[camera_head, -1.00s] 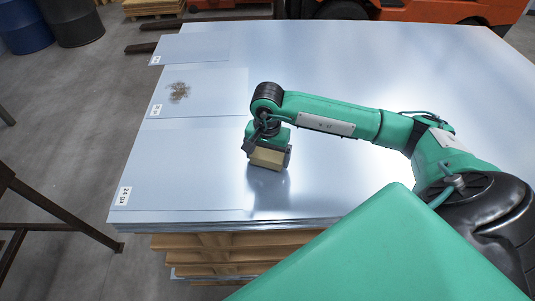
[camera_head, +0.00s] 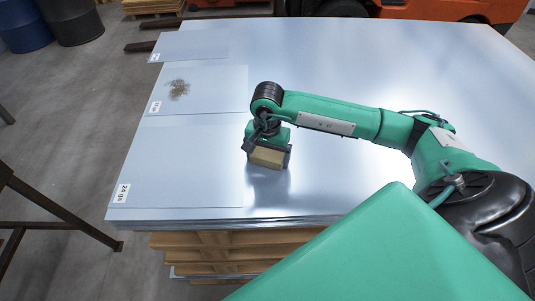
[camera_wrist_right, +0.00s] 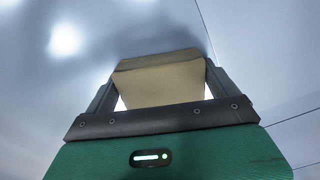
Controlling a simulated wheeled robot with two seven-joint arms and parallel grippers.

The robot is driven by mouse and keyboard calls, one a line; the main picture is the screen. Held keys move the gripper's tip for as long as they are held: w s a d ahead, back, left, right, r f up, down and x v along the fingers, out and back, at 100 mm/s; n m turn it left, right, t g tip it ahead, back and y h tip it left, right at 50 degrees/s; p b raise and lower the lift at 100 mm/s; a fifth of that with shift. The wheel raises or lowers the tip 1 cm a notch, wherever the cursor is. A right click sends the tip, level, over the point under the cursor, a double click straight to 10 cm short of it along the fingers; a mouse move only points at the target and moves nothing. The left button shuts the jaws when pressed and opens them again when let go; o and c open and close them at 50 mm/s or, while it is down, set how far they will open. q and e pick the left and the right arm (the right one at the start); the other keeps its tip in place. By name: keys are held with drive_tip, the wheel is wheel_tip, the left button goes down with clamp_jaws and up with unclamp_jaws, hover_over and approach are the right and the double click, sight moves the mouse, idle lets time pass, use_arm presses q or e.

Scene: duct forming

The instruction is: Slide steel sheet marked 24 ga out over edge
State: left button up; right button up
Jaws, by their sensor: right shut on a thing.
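The steel sheet marked 24 GA (camera_head: 180,165) lies flat at the front left of the sheet stack. Its white label (camera_head: 121,193) is at its left edge. My right gripper (camera_head: 268,150) is shut on a tan block (camera_head: 267,158), just right of the 24 GA sheet's right edge. The right wrist view shows the tan block (camera_wrist_right: 160,82) between both fingers, over the pale metal surface. I cannot tell whether the block touches the metal. My left gripper is not in view.
Two other labelled sheets lie behind, the nearer with a brown stain (camera_head: 178,89). The stack rests on wooden pallets (camera_head: 215,250). A dark steel frame (camera_head: 60,212) stands left of the stack. Blue and dark drums (camera_head: 70,22) and an orange vehicle (camera_head: 430,10) are at the back.

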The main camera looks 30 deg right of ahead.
sight(249, 156)
drive_tip(key=shift+a, duration=0.1)
drive_tip(key=shift+w+a+r, duration=0.1)
drive_tip(key=shift+w+a, duration=0.55)
drive_tip(key=shift+a, duration=0.35)
drive_tip(key=shift+a+b, duration=0.1)
drive_tip(key=shift+b, duration=0.2)
drive_tip(key=shift+w+a+b, duration=0.3)
drive_tip(key=shift+w+a, duration=0.3)
drive_tip(key=shift+a, duration=0.45)
drive_tip(key=shift+w+a, duration=0.1)
drive_tip(key=shift+a, duration=0.05)
drive_tip(key=shift+w+a+b, duration=0.3)
drive_tip(key=shift+w+a, duration=0.25)
drive_tip(key=shift+a, duration=0.25)
drive_tip(key=shift+w+a, duration=0.1)
